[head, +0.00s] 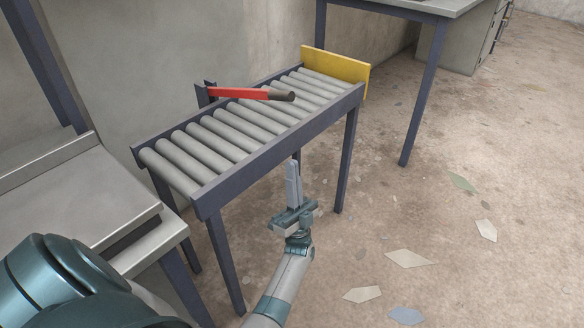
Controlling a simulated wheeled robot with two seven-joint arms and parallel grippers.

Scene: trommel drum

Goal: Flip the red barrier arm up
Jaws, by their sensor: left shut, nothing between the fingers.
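The red barrier arm (238,93) lies across the roller conveyor (230,193), low over the rollers. Its pivot post (206,93) is at the conveyor's far side, and its dark grey tip (281,96) points right toward the near rail. My left gripper (293,168) is shut and empty. It points up in front of the conveyor's near side, apart from the barrier arm. My right gripper is not in view.
A yellow end plate (336,64) closes the conveyor's far right end. A grey metal bench (75,200) stands at the left, and another table (425,8) at the back right. The floor on the right is open, with several flat scraps on it.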

